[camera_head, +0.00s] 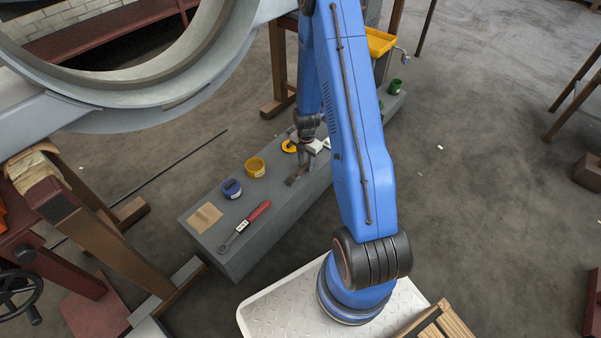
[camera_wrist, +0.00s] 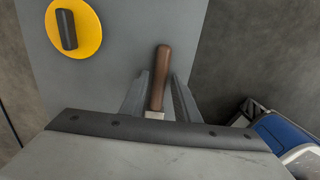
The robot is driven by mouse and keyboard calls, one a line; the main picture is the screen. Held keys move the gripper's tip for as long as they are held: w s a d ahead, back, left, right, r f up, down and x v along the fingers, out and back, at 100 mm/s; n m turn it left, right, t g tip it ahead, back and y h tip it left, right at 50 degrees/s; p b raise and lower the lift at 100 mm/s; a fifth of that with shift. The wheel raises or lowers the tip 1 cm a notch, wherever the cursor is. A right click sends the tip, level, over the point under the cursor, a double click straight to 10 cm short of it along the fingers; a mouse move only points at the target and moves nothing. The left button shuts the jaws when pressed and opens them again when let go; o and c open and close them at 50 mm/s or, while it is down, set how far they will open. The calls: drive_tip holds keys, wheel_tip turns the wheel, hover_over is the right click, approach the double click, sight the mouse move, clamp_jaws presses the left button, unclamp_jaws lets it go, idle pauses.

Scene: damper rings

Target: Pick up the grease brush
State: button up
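The grease brush (camera_head: 292,180) lies on the grey bench, its dark bristle end toward the front left in the head view. In the wrist view its brown wooden handle (camera_wrist: 161,65) points away from me, with a pale metal ferrule at its near end; the bristles are hidden behind my gripper body. My gripper (camera_wrist: 160,78) is open, one finger on each side of the handle, with narrow gaps visible. In the head view my gripper (camera_head: 306,158) points down at the handle. I cannot tell how far the fingertips are above the bench.
The grey bench (camera_head: 240,257) also bears a yellow pot (camera_head: 255,168), a blue tin (camera_head: 231,189), a tan sheet (camera_head: 205,217) and a red-handled tool (camera_head: 258,212). A yellow disc with a dark grip (camera_wrist: 88,28) lies left of the brush. A large grey ring (camera_head: 150,118) stands behind.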

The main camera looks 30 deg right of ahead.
sight(306, 165)
clamp_jaws()
wheel_tip(306, 165, up, 10)
idle(0.6)
